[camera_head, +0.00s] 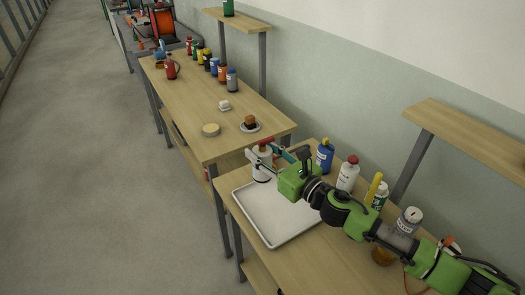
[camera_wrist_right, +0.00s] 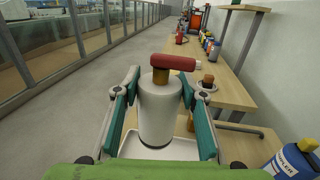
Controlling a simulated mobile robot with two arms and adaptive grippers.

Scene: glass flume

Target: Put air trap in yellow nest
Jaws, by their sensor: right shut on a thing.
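A white cylinder with an amber neck and a red crosswise top, probably the air trap (camera_head: 261,173), is held upright at the white tray's far corner. It also fills the middle of the right wrist view (camera_wrist_right: 158,112). My right gripper (camera_head: 262,160) is shut on it, with a teal-lined finger on each side of its body. I cannot tell whether its base touches the tray. A round pale-yellow disc (camera_head: 211,130), possibly the yellow nest, lies on the farther table, apart from the gripper; the wrist view does not clearly show it. My left gripper is not in view.
The white tray (camera_head: 272,226) looks otherwise empty. A blue bottle (camera_head: 325,156) and a white red-capped bottle (camera_head: 347,174) stand right of the gripper. The farther table holds a saucer with a brown item (camera_head: 250,127), a small white item (camera_head: 224,106) and several bottles behind. A gap separates the tables.

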